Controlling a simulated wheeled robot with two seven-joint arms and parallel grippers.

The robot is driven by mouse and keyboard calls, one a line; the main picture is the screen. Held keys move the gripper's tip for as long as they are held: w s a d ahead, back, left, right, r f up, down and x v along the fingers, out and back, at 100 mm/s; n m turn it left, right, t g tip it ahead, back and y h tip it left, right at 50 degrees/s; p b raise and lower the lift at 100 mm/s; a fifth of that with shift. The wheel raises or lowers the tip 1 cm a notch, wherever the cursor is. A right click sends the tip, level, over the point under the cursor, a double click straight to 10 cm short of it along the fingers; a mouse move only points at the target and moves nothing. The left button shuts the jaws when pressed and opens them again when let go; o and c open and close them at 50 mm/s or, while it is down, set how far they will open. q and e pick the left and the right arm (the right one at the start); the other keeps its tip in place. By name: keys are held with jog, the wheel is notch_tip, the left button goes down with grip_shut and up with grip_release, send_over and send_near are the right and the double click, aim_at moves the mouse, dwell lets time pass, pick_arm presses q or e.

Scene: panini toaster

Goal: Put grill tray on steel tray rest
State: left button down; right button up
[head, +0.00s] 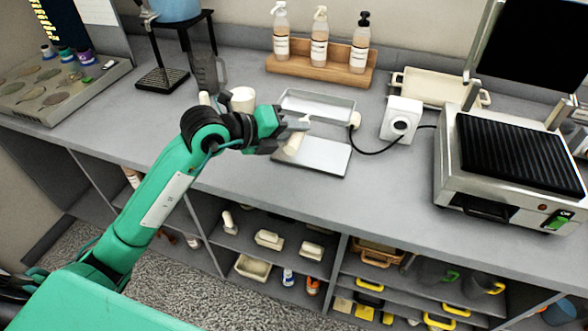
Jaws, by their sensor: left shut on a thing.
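The grill tray (318,104) looks like a shallow, rimmed, light metal tray over the counter. A cream handle (292,145) shows at my left gripper's fingers, near the tray's front edge. My left gripper (296,128) is shut on it; the fingers hide where handle and tray meet. The flat steel plate in front, apparently the steel tray rest (325,160), lies on the counter just nearer to me than the tray. I cannot tell whether the tray touches the counter. My right gripper is not in view.
The panini toaster (475,187) stands at the right with its black ribbed plate exposed. A white box (400,119) with a black cable is right of the trays. Bottles stand in a wooden holder (322,72) behind. A white cup (243,99) is close to my left gripper.

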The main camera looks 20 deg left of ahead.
pick_arm(q)
notch_tip(320, 180, down, 10)
jog(key=shift+r+p, duration=0.2)
jog(key=shift+p, duration=0.1)
notch_tip(320, 180, down, 4)
jog(key=shift+a+r, duration=0.1)
jog(key=shift+r, duration=0.15)
jog(key=shift+f, duration=0.3)
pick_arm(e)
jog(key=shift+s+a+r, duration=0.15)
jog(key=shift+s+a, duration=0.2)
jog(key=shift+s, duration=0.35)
pick_arm(q)
jog(key=shift+f, duration=0.15)
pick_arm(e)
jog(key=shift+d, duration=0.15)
pick_arm(q)
jog(key=c, duration=1.2)
grip_release()
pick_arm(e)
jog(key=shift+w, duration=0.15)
